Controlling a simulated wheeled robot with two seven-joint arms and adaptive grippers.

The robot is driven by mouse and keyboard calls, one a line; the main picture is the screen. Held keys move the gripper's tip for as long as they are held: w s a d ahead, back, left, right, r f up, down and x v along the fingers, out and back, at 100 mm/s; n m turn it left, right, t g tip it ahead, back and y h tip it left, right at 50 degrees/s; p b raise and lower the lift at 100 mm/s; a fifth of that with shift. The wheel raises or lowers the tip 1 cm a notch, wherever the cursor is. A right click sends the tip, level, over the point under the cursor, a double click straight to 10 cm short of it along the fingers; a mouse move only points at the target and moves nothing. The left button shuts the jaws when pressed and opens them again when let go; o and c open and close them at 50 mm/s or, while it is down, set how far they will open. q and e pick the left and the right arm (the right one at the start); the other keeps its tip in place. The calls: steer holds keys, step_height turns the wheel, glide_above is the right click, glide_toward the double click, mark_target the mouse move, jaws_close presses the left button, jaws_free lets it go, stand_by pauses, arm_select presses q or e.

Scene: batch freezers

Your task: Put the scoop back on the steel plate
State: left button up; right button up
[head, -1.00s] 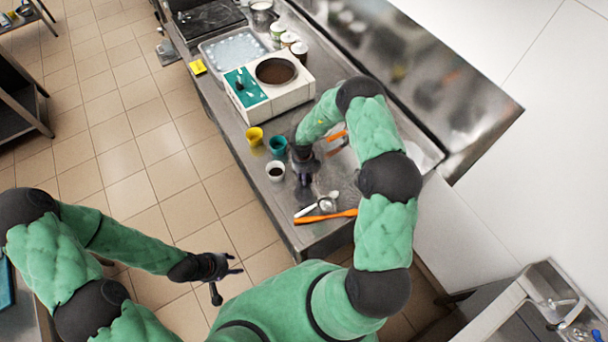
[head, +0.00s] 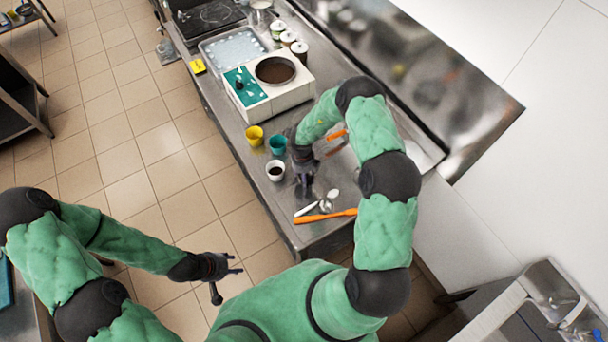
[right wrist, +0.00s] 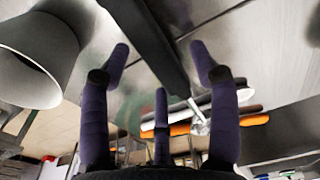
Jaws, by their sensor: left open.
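A small silver utensil with a rounded end, which looks like the scoop (head: 326,206), lies on the steel table among other utensils near its front end. A bright rounded piece (head: 333,194) shows just above it. I cannot make out a separate steel plate. My right gripper (head: 304,190) is low over the table, just above these utensils and right of the white cup. In the right wrist view its fingers (right wrist: 160,75) are spread, with a dark bar (right wrist: 155,40) passing between them, apparently untouched. My left gripper (head: 232,277) is open and empty over the floor.
An orange spatula (head: 335,215) lies at the table's front end. A white cup (head: 275,171), a teal cup (head: 278,145) and a yellow cup (head: 254,136) stand left of my right gripper. The white batch freezer (head: 292,92) stands behind them. Orange-handled tools lie right.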

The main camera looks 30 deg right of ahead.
step_height(320, 180, up, 12)
steer(key=shift+w, duration=0.3)
stand_by(0.3)
stand_by(1.8)
